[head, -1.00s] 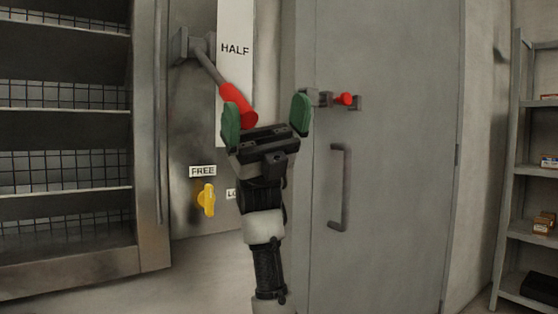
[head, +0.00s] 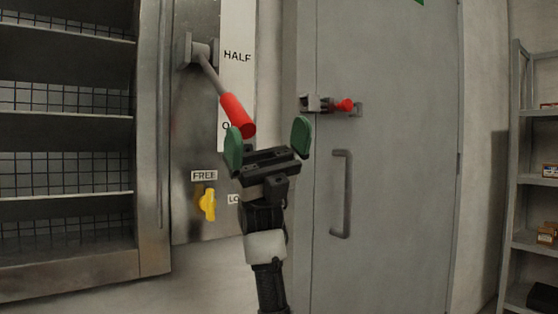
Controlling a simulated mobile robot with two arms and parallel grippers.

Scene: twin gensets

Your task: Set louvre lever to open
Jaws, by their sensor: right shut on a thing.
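The louvre lever has a grey arm and a red grip (head: 237,115). It slants down and right from its pivot (head: 195,51) on the grey panel, its grip below the HALF label (head: 237,56). A lower label starting with O (head: 226,125) is mostly hidden behind the grip and my gripper. My left gripper is not in view.
A yellow knob (head: 207,203) sits under the FREE label (head: 204,175), below the lever. A grey door (head: 400,200) with a bar handle (head: 341,195) and a red-tipped latch (head: 345,106) stands right of my gripper. Shelves (head: 535,180) with small boxes stand far right.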

